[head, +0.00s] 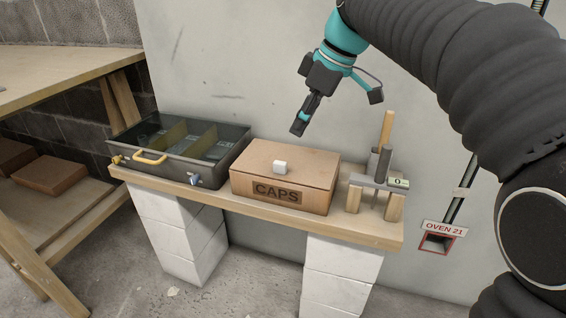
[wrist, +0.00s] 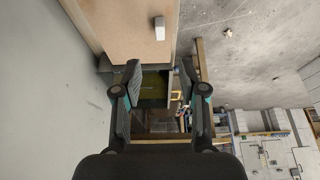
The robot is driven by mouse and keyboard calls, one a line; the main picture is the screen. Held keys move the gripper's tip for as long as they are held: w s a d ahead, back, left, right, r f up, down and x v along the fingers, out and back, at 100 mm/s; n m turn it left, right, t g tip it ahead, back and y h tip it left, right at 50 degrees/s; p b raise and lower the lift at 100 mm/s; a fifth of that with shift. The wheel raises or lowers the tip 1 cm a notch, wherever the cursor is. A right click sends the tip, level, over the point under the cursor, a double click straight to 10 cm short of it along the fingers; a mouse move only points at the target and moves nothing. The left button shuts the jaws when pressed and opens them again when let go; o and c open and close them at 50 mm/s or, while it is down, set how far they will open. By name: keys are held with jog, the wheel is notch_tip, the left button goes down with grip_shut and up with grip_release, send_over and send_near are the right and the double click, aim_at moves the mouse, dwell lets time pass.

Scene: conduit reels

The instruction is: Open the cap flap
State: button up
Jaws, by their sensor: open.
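The caps box (head: 283,194) is a brown cardboard box marked CAPS on the wooden shelf. Its flap (head: 305,162) lies flat and shut on top, with a small white knob (head: 280,167) near the front edge. In the wrist view the flap (wrist: 120,25) is at the top, with the white knob (wrist: 159,28) at its right. My gripper (head: 298,127) is above the back of the box, apart from it, pointing down. In the wrist view my gripper (wrist: 160,75) shows two spread fingers with nothing between them.
A small wooden stand (head: 378,182) with a grey post and a "0" label stands to the right. The shelf (head: 270,212) rests on white blocks. The wall is close behind.

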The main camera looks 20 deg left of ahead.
aim_at(281, 163)
jog(key=b+x, duration=0.2)
jog(key=x, duration=1)
jog(key=shift+d, duration=0.1)
grip_shut()
